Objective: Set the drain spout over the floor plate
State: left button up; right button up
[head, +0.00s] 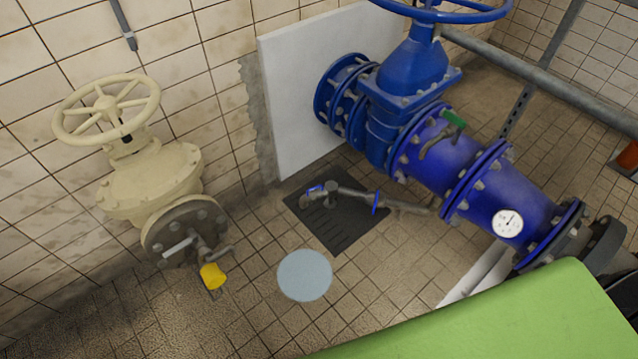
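A jointed grey drain spout (350,194) with blue bands runs left from the underside of the blue pipe. Its free end is above a dark square plate (343,236) on the floor. I cannot tell its height above that plate. A pale blue round floor plate (305,275) lies flat on the tiles, below and left of the dark plate in the picture. The spout's end is not over the round plate. Neither of my grippers is in view.
A blue pipe (505,195) with a gauge and a large valve (412,75) fills the right. A cream valve (153,180) with a yellow-ended small tap (212,276) stands left. A flat green surface (500,325) covers the lower right. Tiles around the round plate are clear.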

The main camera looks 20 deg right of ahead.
aim_at(330, 189)
jog(key=z, duration=0.5)
jog(key=i+z, duration=0.15)
jog(key=z, duration=0.35)
jog(key=j+z, duration=0.1)
jog(key=z, duration=0.35)
jog(key=i+z, duration=0.1)
jog(key=z, duration=0.4)
jog(key=j+z, duration=0.15)
jog(key=z, duration=0.35)
jog(key=j+z, duration=0.1)
jog(key=z, duration=0.4)
jog(key=i+j+z, duration=0.1)
jog(key=j+z, duration=0.15)
jog(key=j, duration=0.25)
jog(key=j+z, duration=0.25)
jog(key=j, duration=0.3)
jog(key=j+u, duration=0.15)
jog(key=u, duration=0.2)
jog(key=i+j+u, duration=0.1)
jog(key=u, duration=0.25)
jog(key=i+j+u, duration=0.1)
jog(key=u, duration=0.2)
